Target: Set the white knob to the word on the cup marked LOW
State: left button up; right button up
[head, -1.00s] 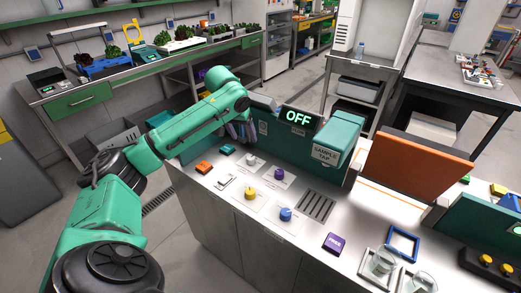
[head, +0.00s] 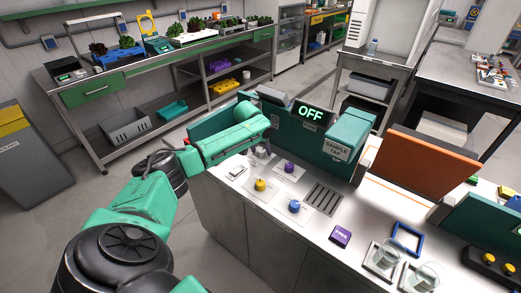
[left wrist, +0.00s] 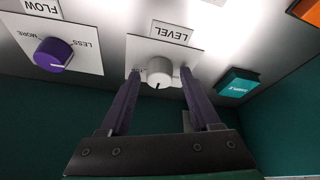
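The white knob (left wrist: 159,72) is on the plate labelled LEVEL in the left wrist view, its dark mark toward the bottom of the picture. Small words beside it are partly hidden and unreadable. My left gripper (left wrist: 160,76) is open, with its purple fingers on both sides of the knob and small gaps visible. In the head view my left arm covers most of this spot. Two clear cups (head: 384,257) (head: 425,276) stand at the front right; I cannot read LOW on either. My right gripper is out of view.
A purple knob (left wrist: 54,53) marked LESS and MORE and a teal button (left wrist: 238,87) flank the white knob. Yellow (head: 260,185) and blue (head: 294,206) knobs sit nearer on the counter. A display (head: 310,112) reads OFF. An orange panel (head: 425,168) stands to the right.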

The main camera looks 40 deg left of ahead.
pick_arm(q)
grip_shut()
